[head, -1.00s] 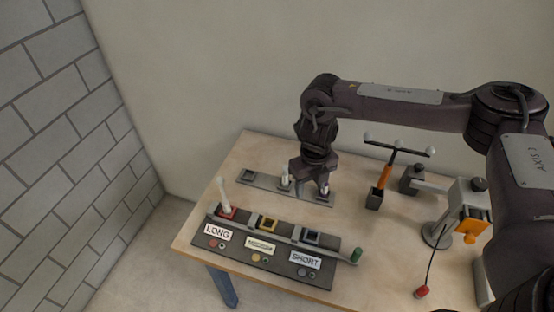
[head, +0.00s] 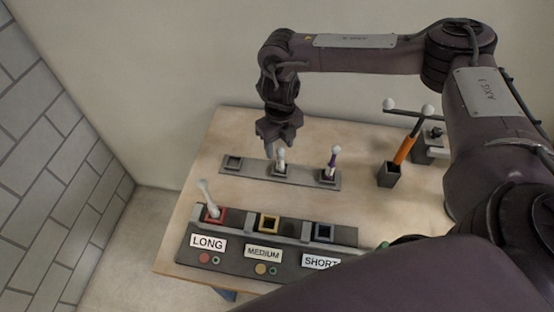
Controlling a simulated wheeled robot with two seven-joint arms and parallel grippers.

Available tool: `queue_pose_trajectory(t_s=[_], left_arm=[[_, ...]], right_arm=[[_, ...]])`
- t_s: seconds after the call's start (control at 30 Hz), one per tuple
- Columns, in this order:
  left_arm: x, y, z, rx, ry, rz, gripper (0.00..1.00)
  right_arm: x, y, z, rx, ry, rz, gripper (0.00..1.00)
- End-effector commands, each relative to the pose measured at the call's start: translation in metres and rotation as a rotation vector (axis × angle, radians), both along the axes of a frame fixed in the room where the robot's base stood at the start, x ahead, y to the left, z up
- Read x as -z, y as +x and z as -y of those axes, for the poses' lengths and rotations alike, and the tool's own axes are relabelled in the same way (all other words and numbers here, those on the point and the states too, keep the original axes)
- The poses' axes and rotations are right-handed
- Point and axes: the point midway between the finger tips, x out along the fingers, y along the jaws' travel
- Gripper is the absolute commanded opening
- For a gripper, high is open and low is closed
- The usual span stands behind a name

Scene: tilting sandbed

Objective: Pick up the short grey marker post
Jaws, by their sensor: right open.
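Two short pale posts stand upright in the back tray (head: 256,173). The middle post (head: 281,160) is pale grey-white. The right-hand post (head: 333,162) has a purple band below its pale top. I cannot tell for certain which one is the short grey marker post. My right gripper (head: 279,146) is open and empty, with its fingers pointing down just above the middle post's top; I see no clear contact. The tray's left socket (head: 233,163) is empty. My left gripper is not in view.
A labelled rack (head: 340,238) stands in front. A longer pale post (head: 208,199) leans in its red LONG socket. The yellow MEDIUM socket (head: 269,223) and blue SHORT socket (head: 323,233) are empty. An orange-handled tool (head: 405,150) stands in a dark holder (head: 388,175) at right.

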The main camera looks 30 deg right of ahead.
Motion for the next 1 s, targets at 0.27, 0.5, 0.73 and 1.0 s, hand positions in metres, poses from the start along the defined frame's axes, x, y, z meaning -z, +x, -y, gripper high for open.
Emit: queue_pose_trajectory(t_s=[0.27, 0.5, 0.73, 1.0], left_arm=[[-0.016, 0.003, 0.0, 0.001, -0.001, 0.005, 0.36], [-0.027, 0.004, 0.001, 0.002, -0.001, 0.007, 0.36], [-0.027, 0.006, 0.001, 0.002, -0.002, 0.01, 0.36], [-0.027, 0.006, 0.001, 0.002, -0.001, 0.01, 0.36]], right_arm=[[0.029, -0.001, 0.001, 0.0, -0.003, -0.004, 0.49], [0.064, 0.0, 0.002, 0.0, -0.001, -0.002, 0.49], [0.071, 0.0, 0.002, 0.0, 0.0, 0.0, 0.49], [0.071, 0.0, 0.002, 0.0, 0.0, 0.0, 0.22]])
